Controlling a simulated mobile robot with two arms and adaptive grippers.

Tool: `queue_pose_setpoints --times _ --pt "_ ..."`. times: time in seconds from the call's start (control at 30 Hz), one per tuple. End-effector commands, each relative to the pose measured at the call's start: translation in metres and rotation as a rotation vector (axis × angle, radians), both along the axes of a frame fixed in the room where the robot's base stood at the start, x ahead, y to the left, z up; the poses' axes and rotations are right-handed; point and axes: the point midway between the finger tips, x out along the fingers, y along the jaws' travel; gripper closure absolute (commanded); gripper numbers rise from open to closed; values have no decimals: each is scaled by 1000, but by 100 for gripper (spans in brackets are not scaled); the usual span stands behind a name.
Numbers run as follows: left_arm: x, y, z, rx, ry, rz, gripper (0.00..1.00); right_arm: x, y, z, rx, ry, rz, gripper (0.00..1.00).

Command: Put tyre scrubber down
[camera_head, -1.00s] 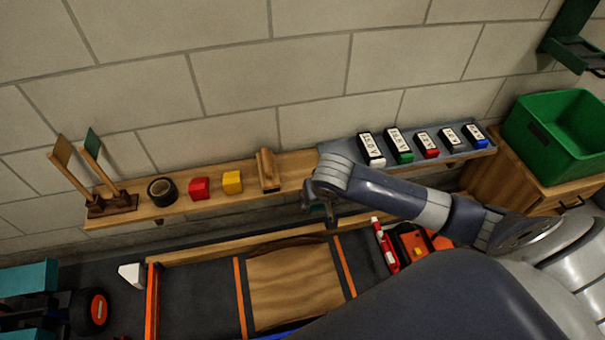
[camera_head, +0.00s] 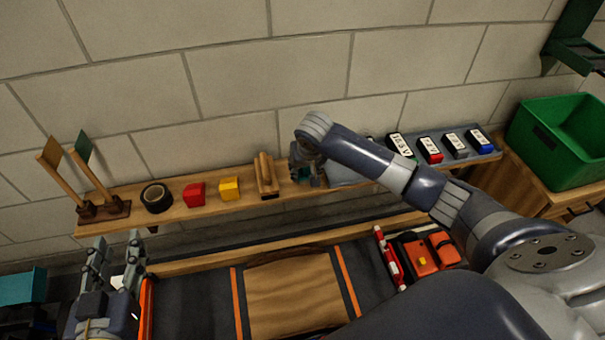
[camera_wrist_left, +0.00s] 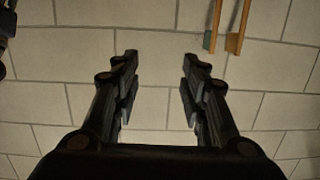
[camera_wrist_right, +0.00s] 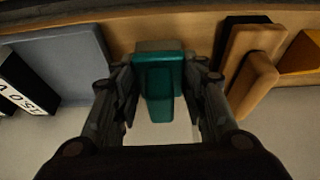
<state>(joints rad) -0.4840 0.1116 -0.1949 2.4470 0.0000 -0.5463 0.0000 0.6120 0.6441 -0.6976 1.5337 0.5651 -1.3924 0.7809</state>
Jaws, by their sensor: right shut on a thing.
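My right gripper (camera_wrist_right: 160,100) is shut on a teal block-like thing, which I take to be the tyre scrubber (camera_wrist_right: 158,82). In the head view my right gripper (camera_head: 308,178) is at the wall shelf, between the wooden-handled tool and the grey mat, and mostly hides the scrubber. I cannot tell whether the scrubber touches the shelf (camera_head: 215,210). My left gripper (camera_head: 115,265) is open and empty at the lower left; its spread fingers (camera_wrist_left: 160,95) face the wall in the left wrist view.
A wooden-handled tool (camera_head: 265,173) stands close left of my right gripper. Yellow (camera_head: 229,188) and red (camera_head: 194,193) blocks and black tape (camera_head: 157,198) are further left. Labelled batteries (camera_head: 430,149) stand on the grey mat at right. A green crate (camera_head: 550,155) is beyond.

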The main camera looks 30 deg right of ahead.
Motion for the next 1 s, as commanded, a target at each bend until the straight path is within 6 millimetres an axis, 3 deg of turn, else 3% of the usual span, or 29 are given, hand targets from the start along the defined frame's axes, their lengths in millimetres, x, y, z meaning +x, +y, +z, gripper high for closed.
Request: queue_pose_setpoints --times 0.2,0.47,0.8,1.0 --pt "5 -6 30 -40 -155 -10 60 17 -4 -2 1 0 0 80" --pt "6 -9 50 -66 -256 -17 60 27 -6 -4 1 -1 0 80" --pt "-10 -14 114 -157 -591 -36 60 25 -6 -32 -1 -1 2 80" --pt "-19 -13 132 -183 -683 -40 60 25 -7 -37 -1 -1 1 80"
